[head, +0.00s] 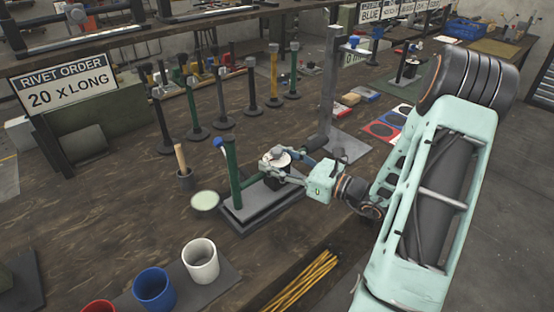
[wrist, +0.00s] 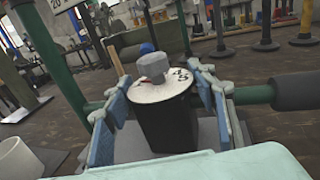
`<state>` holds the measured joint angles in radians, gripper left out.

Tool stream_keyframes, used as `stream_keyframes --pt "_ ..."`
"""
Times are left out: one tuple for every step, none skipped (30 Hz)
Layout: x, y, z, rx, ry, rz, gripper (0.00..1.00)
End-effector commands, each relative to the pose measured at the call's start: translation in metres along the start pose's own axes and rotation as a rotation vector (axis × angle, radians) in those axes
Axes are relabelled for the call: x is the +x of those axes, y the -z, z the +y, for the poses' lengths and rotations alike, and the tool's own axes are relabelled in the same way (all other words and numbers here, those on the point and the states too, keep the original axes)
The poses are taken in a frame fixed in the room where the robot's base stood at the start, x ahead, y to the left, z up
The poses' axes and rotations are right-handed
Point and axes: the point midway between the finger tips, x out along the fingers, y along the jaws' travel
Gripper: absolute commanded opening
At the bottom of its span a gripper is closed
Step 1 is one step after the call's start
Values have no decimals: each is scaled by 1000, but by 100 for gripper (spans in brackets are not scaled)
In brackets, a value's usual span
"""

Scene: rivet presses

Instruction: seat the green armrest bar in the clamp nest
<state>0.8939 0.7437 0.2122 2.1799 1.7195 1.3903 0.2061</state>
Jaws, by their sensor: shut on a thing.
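The green armrest bar (head: 252,180) lies level low over a grey plate, with a dark sleeve (head: 316,143) at its right end. In the wrist view the green tube (wrist: 252,95) shows on both sides of a black block (wrist: 165,124) with a white disc and grey knob on top. My gripper (head: 285,170) is shut with its blue-padded fingers on either side of this block. A green upright (head: 233,175) stands at the bar's left end. The clamp nest is probably on the stepped grey plate (head: 262,211); I cannot tell whether the bar touches it.
A tall grey column (head: 330,85) stands close behind my gripper. A wooden-handled tool in a cup (head: 184,178) and a pale round dish (head: 205,200) are at the left. White (head: 201,262) and blue cups (head: 154,289) and yellow rods (head: 303,283) are in front. Several posts stand behind.

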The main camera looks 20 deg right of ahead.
Motion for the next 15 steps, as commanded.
stream_keyframes --pt "0 -1 0 -1 0 -3 13" --pt "0 -1 0 -1 0 -3 13" --pt "0 -1 0 -1 -1 -3 13" --pt "0 0 0 -1 0 -3 13" --pt "0 0 0 -1 0 -3 13" --pt "0 1 0 -1 -1 -3 13" --pt "0 2 0 -1 0 -3 13" --pt "0 2 0 -1 0 -3 13" --pt "0 3 0 -1 0 -3 13" --pt "0 4 0 -1 0 -3 13" --pt "0 5 0 -1 0 -3 13" --pt "0 6 0 -1 0 -3 13" --pt "0 7 0 -1 0 -3 13" --pt "0 7 0 0 0 -3 13" --pt "0 8 0 0 0 -3 13"
